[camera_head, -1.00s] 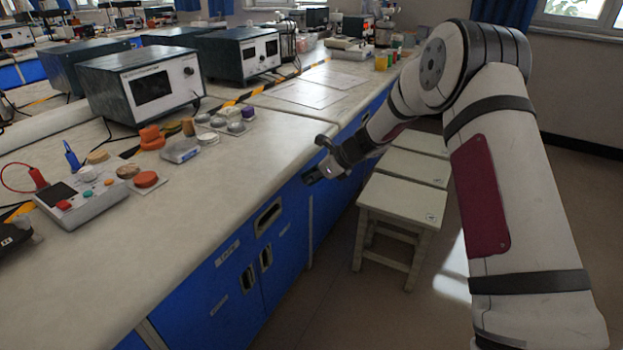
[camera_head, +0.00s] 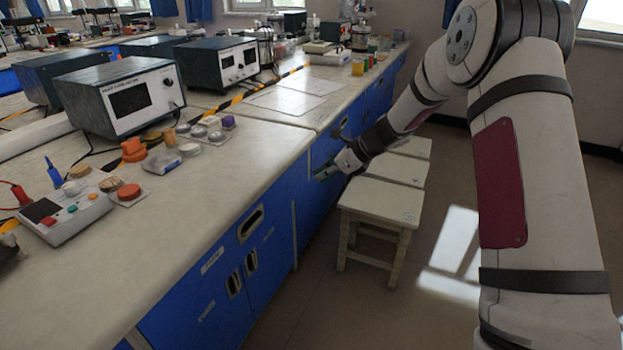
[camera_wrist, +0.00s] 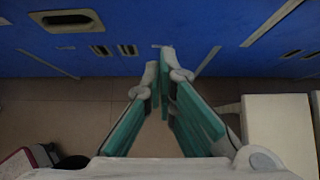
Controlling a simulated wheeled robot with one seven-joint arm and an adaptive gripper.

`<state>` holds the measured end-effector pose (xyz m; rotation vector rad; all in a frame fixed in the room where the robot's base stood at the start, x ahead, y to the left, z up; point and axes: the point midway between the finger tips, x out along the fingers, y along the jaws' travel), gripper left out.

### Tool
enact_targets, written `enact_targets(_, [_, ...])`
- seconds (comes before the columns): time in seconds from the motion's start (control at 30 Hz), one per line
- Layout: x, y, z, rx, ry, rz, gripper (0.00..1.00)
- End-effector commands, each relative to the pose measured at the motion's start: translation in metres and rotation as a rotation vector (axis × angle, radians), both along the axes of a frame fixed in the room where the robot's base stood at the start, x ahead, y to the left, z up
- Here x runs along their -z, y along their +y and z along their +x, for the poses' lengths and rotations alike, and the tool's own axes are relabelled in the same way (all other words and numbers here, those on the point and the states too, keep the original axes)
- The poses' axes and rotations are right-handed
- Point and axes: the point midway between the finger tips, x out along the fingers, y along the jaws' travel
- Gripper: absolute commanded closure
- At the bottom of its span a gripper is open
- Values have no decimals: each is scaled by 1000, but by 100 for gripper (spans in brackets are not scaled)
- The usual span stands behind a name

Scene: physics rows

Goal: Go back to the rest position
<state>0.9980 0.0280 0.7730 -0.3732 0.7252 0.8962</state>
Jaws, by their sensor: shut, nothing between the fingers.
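My gripper (camera_head: 325,173) is beside the blue cabinet front, below the edge of the lab bench (camera_head: 262,150) and near the white stools. It holds nothing. In the wrist view my gripper (camera_wrist: 166,75) has its green-padded fingers converging at the tips, shut and empty, with the blue cabinet face (camera_wrist: 190,30) and floor beyond. My arm stretches from the right side of the head view, bent at the elbow, with the forearm sloping down to the gripper.
White stools (camera_head: 380,205) stand just right of and below my gripper. On the bench are power supply boxes (camera_head: 125,95), a meter with leads (camera_head: 62,215), small orange and grey pieces (camera_head: 133,150), and paper sheets (camera_head: 285,100). Open floor (camera_head: 400,310) lies in front.

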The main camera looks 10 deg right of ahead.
Motion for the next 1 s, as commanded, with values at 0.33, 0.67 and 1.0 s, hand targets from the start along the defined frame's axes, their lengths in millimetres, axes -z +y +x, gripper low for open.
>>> enact_targets(0.33, [-53, 11, -40, -188, -83, -98, 100])
enact_targets(0.67, [-144, 39, -171, -729, -279, -378, 100])
enact_targets(1.0, [-187, 33, -324, -1265, -412, -636, 100])
